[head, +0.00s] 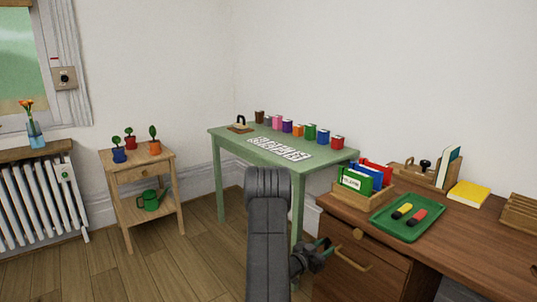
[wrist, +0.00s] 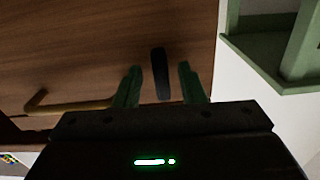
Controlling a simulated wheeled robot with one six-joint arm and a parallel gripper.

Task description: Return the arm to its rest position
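In the head view my arm rises at the bottom centre, and my gripper (head: 322,247) is in front of the brown desk's drawers, low beside the desk's left end. In the wrist view my gripper (wrist: 159,72) has its two green fingers spread apart. A dark upright shape (wrist: 160,74) shows between them, with gaps to both fingers; I cannot tell what it is. No held object is visible. Behind the fingers is the brown drawer front (wrist: 90,45) with a brass-coloured handle (wrist: 70,106).
The desk (head: 465,235) carries a green tray (head: 408,230) with two markers and a wooden file box (head: 350,197). A green table (head: 235,145) stands behind my arm. A small wooden stand (head: 125,170) with potted plants is at left. Open floor (head: 190,262) lies left of my arm.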

